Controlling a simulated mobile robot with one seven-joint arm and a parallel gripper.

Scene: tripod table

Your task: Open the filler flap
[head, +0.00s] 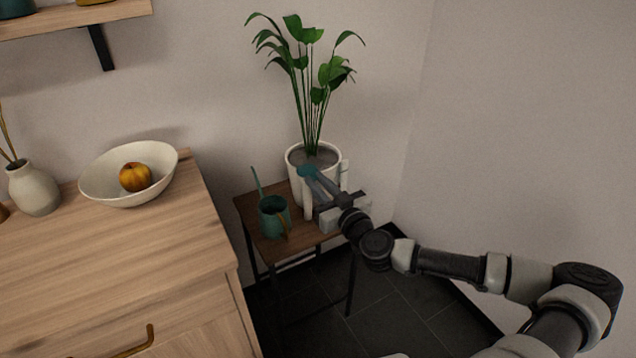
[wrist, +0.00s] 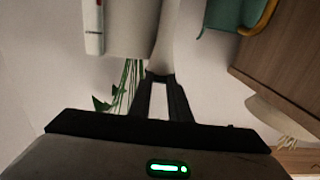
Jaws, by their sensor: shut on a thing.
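A white planter pot (head: 295,160) with a tall green plant stands on the small table. The pot (wrist: 135,30) fills the upper part of that view.
A teal watering can (head: 272,218) stands left of the spout on the small table (head: 250,212). A white piece with a red line (wrist: 93,25) is on the pot's side. A wooden cabinet (head: 110,260) with a bowl (head: 105,190) is at left; a wall is close at right.

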